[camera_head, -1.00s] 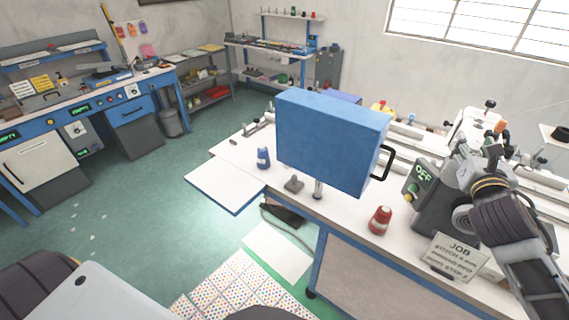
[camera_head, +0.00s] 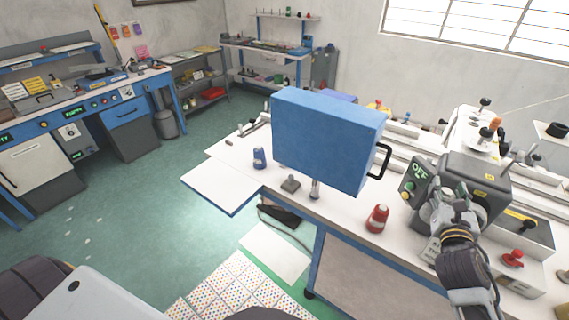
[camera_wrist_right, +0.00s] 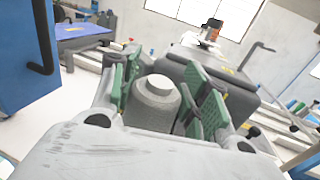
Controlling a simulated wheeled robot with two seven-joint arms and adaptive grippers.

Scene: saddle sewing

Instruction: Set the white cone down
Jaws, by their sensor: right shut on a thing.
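The white cone (camera_wrist_right: 152,104) stands between the green-padded fingers of my right gripper (camera_wrist_right: 165,85) in the right wrist view, its narrow top showing. The gripper is shut on it. In the head view my right gripper (camera_head: 447,207) is low over the white bench (camera_head: 345,222), in front of the grey machine with the "OFF" display (camera_head: 418,172). The cone is hard to make out there, and I cannot tell whether its base touches the bench. My left gripper is out of view.
A red cone (camera_head: 377,218) stands left of my right gripper, and a blue cone (camera_head: 259,158) farther left. A big blue box with a black handle (camera_head: 325,138) rises between them. A red knob (camera_head: 513,259) is at the right. The bench front near the red cone has some free room.

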